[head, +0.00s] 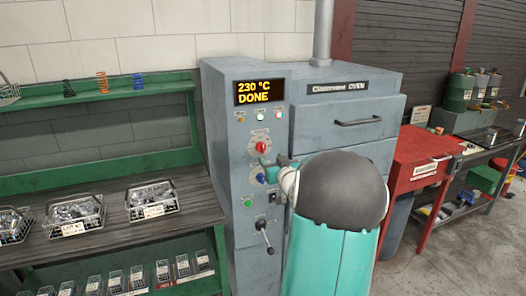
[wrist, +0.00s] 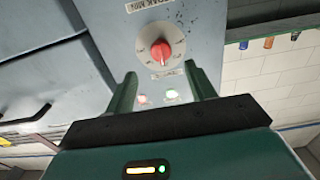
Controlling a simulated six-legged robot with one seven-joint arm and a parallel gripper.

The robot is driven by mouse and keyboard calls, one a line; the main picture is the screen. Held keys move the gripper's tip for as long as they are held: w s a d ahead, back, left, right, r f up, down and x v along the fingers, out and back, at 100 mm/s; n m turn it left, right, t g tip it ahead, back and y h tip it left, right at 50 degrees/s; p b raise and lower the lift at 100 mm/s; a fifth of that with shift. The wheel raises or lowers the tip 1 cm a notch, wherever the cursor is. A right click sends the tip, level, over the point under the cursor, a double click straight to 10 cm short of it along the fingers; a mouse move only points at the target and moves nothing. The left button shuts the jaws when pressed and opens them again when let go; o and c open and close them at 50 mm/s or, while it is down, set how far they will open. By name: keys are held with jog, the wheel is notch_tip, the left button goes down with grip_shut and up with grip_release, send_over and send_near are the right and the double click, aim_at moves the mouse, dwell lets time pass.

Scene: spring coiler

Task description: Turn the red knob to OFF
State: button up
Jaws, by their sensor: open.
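The red knob (head: 261,148) is on the grey control panel of the oven cabinet, on a pale round dial. In the wrist view the red knob (wrist: 161,51) shows beyond my fingertips, with tick marks around it; the dial lettering is too small to read. My gripper (wrist: 160,78) is open and empty, its two green fingers apart and pointing at the panel. In the head view my gripper (head: 268,164) is just below the red knob, mostly hidden behind my arm. No contact with the knob shows.
A blue knob (head: 259,178) and a black lever (head: 264,236) lie lower on the panel. The display (head: 260,92) reads 230 °C DONE. Small lights (head: 261,116) sit above the red knob. The oven drawer handle (head: 358,122) sticks out at right. A bench (head: 105,225) with wire baskets stands left.

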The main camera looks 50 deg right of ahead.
aim_at(263, 150)
jog(key=x, duration=0.8)
jog(key=c, duration=1)
